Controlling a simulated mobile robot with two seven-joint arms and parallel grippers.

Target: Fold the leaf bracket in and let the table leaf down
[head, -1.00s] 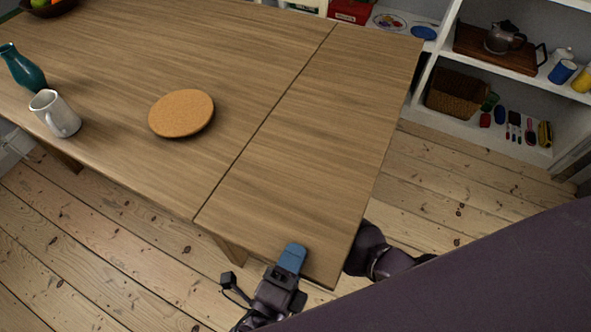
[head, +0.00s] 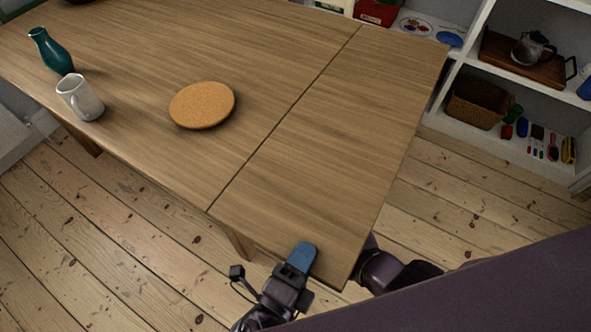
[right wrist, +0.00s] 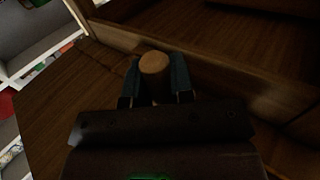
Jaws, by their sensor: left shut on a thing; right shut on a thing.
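The table leaf (head: 345,140) is the right-hand section of the wooden table (head: 150,50), past a dark seam. Its top looks level with the main top. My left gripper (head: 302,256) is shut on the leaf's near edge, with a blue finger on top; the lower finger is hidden. My right arm reaches under the leaf's right side, its gripper hidden there in the head view. In the right wrist view my right gripper (right wrist: 156,76) is shut on a round wooden knob (right wrist: 154,64) between its blue fingers. Dark wood surrounds it; I cannot make out the bracket's full shape.
A cork mat (head: 202,105), a white mug (head: 84,100) and a teal vase (head: 52,52) stand on the main top. A table leg (head: 240,242) shows below the near edge. White shelves (head: 470,118) stand at the right. Floorboards right of the leaf are clear.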

